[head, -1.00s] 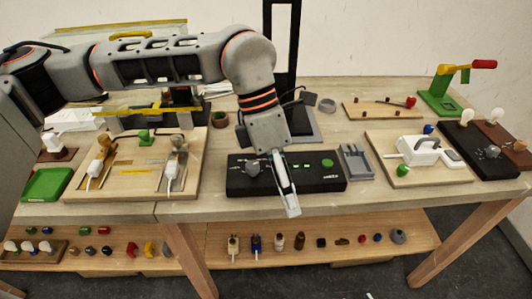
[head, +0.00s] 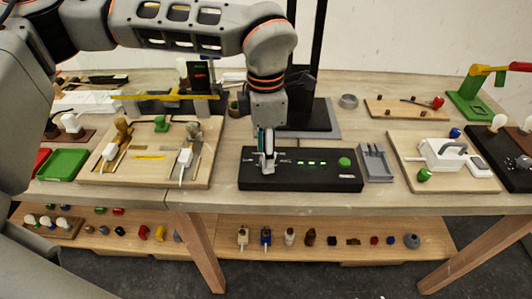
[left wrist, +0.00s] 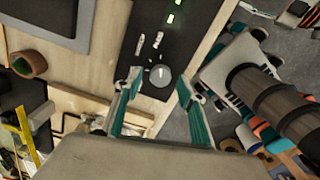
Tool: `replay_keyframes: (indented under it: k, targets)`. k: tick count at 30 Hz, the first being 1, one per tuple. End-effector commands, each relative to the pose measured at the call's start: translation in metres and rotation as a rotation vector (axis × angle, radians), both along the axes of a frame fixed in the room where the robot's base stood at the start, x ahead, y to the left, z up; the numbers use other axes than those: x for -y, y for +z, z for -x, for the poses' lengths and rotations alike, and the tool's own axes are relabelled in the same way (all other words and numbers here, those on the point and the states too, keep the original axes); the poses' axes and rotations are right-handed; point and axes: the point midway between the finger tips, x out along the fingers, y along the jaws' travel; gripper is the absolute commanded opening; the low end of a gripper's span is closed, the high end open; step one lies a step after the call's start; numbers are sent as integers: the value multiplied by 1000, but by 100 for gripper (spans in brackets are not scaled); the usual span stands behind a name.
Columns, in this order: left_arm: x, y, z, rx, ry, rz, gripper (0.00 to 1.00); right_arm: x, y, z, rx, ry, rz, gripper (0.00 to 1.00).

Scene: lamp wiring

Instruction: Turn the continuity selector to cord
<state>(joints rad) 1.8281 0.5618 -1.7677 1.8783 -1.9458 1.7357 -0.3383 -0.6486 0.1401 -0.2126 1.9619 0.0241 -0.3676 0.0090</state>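The continuity tester is a black box (head: 300,183) on the table with lit green marks and a green button (head: 344,162). Its round grey selector knob (left wrist: 160,76) has a white pointer line and shows in the left wrist view; in the head view my gripper hides it. My left gripper (head: 265,168) points down over the box's left end. In the left wrist view its teal-lined fingers (left wrist: 159,84) are apart, one either side of the knob; contact cannot be told.
A grey divided tray (head: 376,163) stands right of the box. A wooden board (head: 205,170) with cord parts lies to the left. A black stand (head: 305,118) rises behind. The lower shelf (head: 330,241) holds several small parts.

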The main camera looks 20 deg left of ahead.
Motion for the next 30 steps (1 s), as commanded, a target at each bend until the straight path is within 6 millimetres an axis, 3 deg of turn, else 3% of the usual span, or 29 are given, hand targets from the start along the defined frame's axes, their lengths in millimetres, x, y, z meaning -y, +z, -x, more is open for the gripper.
replay_keyframes:
  k: [11,16,30]
  targets:
    - [0,-9,0,0,-1,1,40,0,0,0,-1,0,0,40]
    - [1,-8,0,0,-1,1,1,0,0,0,-1,0,0,40]
    - [1,-8,0,0,71,1,2,0,-1,0,-1,-1,0,40]
